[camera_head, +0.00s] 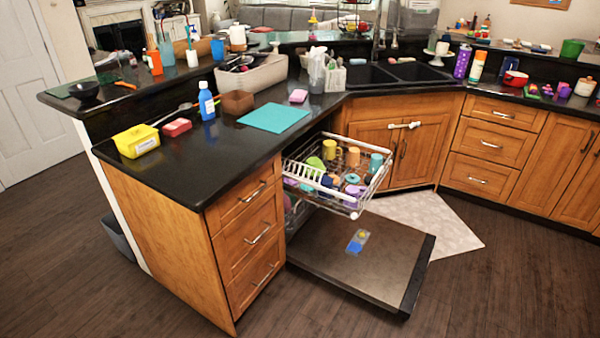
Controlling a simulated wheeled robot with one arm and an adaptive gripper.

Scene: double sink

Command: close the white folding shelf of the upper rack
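The upper rack (352,211) is a white wire basket pulled out of the dishwasher under the black counter. It holds several cups and dishes in yellow, orange, teal, green and purple. A white slatted piece that looks like the folding shelf (303,172) runs along the left side of the rack, above some dishes. It appears lowered over them, but its exact angle is too small to tell. My gripper is not in view.
The dishwasher door (350,262) lies open and low above the floor, with a small blue and yellow packet (357,241) on it. Drawers (256,237) stand left of the rack. A pale mat (428,217) lies to the right. The front wooden floor is clear.

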